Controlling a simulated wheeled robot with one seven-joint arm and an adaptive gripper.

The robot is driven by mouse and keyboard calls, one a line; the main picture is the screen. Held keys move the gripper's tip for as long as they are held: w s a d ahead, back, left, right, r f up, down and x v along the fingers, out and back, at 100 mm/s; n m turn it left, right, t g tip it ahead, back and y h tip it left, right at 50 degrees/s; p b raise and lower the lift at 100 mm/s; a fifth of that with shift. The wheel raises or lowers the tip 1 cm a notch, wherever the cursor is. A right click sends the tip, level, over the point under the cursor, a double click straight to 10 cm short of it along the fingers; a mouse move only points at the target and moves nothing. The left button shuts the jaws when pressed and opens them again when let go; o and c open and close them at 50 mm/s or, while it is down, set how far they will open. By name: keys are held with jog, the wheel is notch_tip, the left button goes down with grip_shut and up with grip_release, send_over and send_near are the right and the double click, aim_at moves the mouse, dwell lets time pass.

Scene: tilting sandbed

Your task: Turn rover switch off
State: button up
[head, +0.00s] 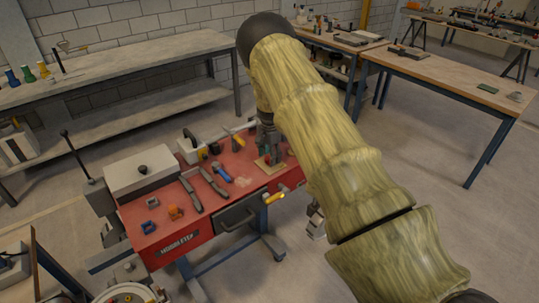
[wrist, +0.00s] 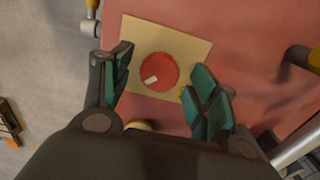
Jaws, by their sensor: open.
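A round red switch (wrist: 158,72) with a short white mark sits on a square tan plate (wrist: 190,38) in the wrist view. The white mark lies low and left of the switch's middle. My gripper (wrist: 164,82) is open, with one teal-padded finger on each side of the switch. I cannot tell whether the pads touch it. In the head view my gripper (head: 268,143) points down over the tan plate (head: 262,163) on the red bench (head: 240,196). The switch cannot be made out clearly there. No label reading rover is visible.
A grey box (head: 142,175), dark bar-like tools (head: 205,187), a blue tool (head: 221,172) and an orange piece (head: 175,212) lie on the bench left of my gripper. A yellow-handled part (head: 275,198) is at its front edge.

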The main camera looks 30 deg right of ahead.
jog(key=shift+f, duration=0.3)
jog(key=c, duration=1)
